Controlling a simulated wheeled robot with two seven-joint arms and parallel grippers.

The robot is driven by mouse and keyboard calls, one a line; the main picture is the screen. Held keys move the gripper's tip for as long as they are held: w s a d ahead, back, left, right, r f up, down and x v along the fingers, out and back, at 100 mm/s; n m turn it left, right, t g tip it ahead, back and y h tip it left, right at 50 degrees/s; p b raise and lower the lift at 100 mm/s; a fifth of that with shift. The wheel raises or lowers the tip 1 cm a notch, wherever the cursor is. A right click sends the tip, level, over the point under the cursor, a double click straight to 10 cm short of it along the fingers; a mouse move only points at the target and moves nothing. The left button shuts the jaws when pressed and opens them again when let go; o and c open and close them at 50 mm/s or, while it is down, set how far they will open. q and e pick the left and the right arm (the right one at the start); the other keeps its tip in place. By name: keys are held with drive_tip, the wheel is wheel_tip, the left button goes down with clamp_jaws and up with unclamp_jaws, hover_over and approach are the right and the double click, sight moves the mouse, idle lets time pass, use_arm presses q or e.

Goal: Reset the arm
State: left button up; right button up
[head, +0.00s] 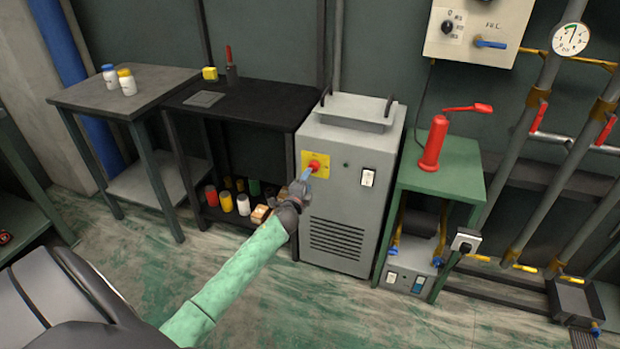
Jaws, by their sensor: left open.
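My left arm reaches forward from the bottom left with a green sleeve. My left gripper (305,177) is at the front of a grey machine cabinet (343,205), just below a red button on a yellow plate (324,166). The gripper is open and seems to hold nothing. Its fingertips are small in the picture, and I cannot tell whether they touch the plate. My right gripper is out of view.
A green stand (453,176) with a red hand pump (434,143) is right of the cabinet. Pipes with a gauge (570,39) line the right wall. A black table (262,104) and a grey table (95,93) with two bottles stand left. The floor in front is clear.

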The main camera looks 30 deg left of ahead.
use_arm(q)
drive_tip(key=shift+s+d, duration=0.15)
drive_tip(key=shift+s, duration=0.5)
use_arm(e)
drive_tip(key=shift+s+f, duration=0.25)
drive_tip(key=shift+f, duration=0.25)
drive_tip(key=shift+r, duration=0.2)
